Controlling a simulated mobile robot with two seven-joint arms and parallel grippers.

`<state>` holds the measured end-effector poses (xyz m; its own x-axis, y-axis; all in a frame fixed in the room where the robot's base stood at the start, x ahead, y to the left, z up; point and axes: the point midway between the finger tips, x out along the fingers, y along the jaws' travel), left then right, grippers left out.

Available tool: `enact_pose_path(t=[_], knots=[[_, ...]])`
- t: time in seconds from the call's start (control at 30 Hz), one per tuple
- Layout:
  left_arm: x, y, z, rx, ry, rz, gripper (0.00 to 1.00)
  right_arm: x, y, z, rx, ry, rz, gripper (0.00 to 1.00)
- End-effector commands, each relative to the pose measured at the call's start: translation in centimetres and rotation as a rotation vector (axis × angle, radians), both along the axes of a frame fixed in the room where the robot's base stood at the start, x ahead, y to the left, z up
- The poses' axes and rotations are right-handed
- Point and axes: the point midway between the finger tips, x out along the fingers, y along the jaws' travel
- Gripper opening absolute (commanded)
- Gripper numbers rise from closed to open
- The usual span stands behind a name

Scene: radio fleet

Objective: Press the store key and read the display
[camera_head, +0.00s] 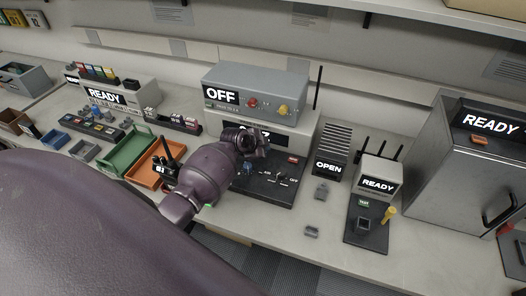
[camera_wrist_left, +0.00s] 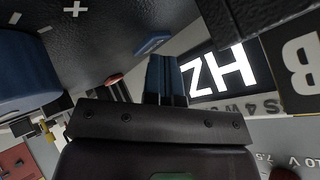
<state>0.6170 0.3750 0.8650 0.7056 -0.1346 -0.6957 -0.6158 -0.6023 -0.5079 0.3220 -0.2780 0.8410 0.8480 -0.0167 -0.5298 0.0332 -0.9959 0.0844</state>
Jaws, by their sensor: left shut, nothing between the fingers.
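My left gripper (camera_head: 254,145) is over the back of a black panel (camera_head: 267,188), in front of a white unit (camera_head: 285,132). Its closed fingers, holding nothing, show in the left wrist view (camera_wrist_left: 165,78). The unit's display is mostly hidden behind the gripper in the head view. In the left wrist view the display (camera_wrist_left: 222,75) appears upside down, with only "Hz" readable. A blue key (camera_wrist_left: 152,43) and a red key (camera_wrist_left: 114,79) lie near the fingers; I cannot tell contact. No store label is readable. My right gripper is not in view.
A grey box reading OFF (camera_head: 250,94) sits on top of the white unit. A blue knob (camera_wrist_left: 30,72) is close at left in the wrist view. Green (camera_head: 128,152) and orange (camera_head: 147,173) trays lie left of the arm. A steel cabinet (camera_head: 452,165) stands at right.

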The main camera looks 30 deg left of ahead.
Motion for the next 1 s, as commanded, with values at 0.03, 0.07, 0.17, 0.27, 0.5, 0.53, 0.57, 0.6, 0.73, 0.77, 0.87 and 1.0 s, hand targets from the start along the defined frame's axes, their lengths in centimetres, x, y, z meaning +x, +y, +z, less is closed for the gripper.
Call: enact_pose_path(t=[0.03, 0.07, 0.17, 0.27, 0.5, 0.53, 0.57, 0.6, 0.73, 0.77, 0.87, 1.0], knots=[[-0.1, 0.0, -0.1, 0.001, 0.003, 0.000, 0.00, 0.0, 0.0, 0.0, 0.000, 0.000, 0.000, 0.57], [-0.1, 0.0, -0.1, 0.001, 0.003, 0.000, 0.00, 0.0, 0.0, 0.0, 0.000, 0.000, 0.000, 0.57], [-0.1, 0.0, 0.0, 0.001, 0.003, 0.000, 0.00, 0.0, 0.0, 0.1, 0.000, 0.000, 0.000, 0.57], [-0.1, 0.0, 0.3, 0.001, 0.003, 0.000, 0.00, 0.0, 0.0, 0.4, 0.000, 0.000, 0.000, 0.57], [-0.1, 0.1, 1.4, 0.001, 0.003, -0.001, 0.00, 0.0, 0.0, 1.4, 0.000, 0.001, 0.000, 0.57], [-0.1, 0.0, 1.5, 0.001, 0.003, -0.001, 0.00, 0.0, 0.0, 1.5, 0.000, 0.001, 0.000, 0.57], [-0.1, 0.0, 1.5, 0.001, 0.003, -0.001, 0.00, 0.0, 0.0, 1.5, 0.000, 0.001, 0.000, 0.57], [-0.1, 0.0, 1.5, 0.001, 0.003, 0.000, 0.00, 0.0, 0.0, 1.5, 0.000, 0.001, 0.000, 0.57], [-0.1, 0.0, 1.5, 0.000, 0.002, -0.001, 0.00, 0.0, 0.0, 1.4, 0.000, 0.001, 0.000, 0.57], [-0.1, 0.0, 1.5, 0.000, 0.002, -0.001, 0.00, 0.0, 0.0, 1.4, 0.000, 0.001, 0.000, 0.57], [-0.1, 0.0, 1.5, 0.000, 0.001, 0.000, 0.00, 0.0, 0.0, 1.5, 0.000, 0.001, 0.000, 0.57], [0.0, 0.0, 2.4, 0.001, 0.001, -0.001, 0.00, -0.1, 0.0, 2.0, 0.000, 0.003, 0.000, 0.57]])
